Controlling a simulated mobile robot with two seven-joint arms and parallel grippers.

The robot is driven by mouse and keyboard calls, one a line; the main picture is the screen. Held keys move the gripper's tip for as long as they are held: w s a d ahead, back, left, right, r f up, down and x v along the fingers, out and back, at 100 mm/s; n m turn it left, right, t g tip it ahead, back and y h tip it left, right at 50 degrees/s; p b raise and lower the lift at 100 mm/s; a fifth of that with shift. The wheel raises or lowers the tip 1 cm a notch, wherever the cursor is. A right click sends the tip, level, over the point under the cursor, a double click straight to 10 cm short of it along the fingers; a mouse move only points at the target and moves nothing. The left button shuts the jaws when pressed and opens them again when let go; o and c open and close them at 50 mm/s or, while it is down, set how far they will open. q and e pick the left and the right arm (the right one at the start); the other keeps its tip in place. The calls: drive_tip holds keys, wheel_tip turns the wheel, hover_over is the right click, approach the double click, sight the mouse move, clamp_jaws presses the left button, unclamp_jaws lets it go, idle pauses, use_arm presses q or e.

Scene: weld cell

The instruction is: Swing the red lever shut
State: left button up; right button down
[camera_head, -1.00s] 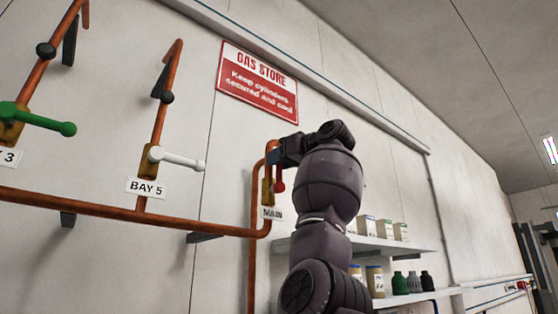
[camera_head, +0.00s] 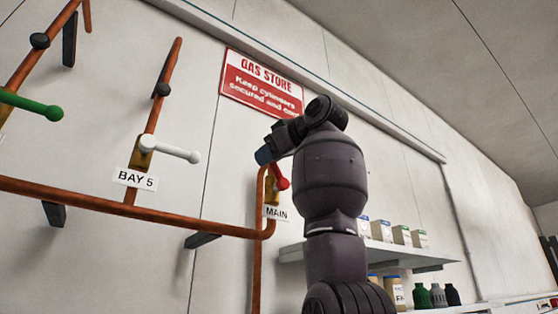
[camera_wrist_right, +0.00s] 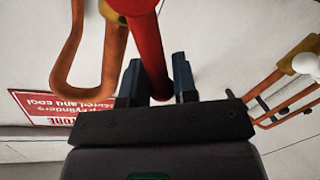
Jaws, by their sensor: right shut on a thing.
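The red lever (camera_head: 278,177) is on the brass valve of the copper pipe above the MAIN label (camera_head: 277,213). My right gripper (camera_head: 266,156) is up at the lever's upper end, and my own wrist hides part of it in the head view. In the right wrist view the red lever (camera_wrist_right: 149,50) runs down between the two dark fingers of the right gripper (camera_wrist_right: 157,85). The fingers are shut on it near its end. The brass valve body shows only partly behind the lever. My left gripper is in neither view.
A white lever (camera_head: 172,150) stands out from the BAY 5 valve, and a green lever (camera_head: 30,103) is farther left. A red gas store sign (camera_head: 258,84) hangs behind my right wrist. A shelf (camera_head: 370,252) with boxes and bottles is on the right.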

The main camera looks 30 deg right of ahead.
drive_tip(key=a+f+n+h+p, duration=0.1)
drive_tip(key=a+f+n+h, duration=0.1)
drive_tip(key=f+n, duration=0.4)
drive_tip(key=shift+a+f+n+g+h, duration=0.25)
drive_tip(key=shift+a+n, duration=0.5)
drive_tip(key=shift+n, duration=1.15)
drive_tip(key=shift+s, duration=0.1)
drive_tip(key=c, duration=1.1)
unclamp_jaws()
drive_tip(key=shift+s+r, duration=0.1)
drive_tip(key=s+r+b, duration=0.1)
drive_tip(key=s+r, duration=0.1)
drive_tip(key=s, duration=0.8)
drive_tip(key=shift+s+d+b, duration=0.25)
drive_tip(key=shift+d+b, duration=0.1)
drive_tip(key=shift+d, duration=0.05)
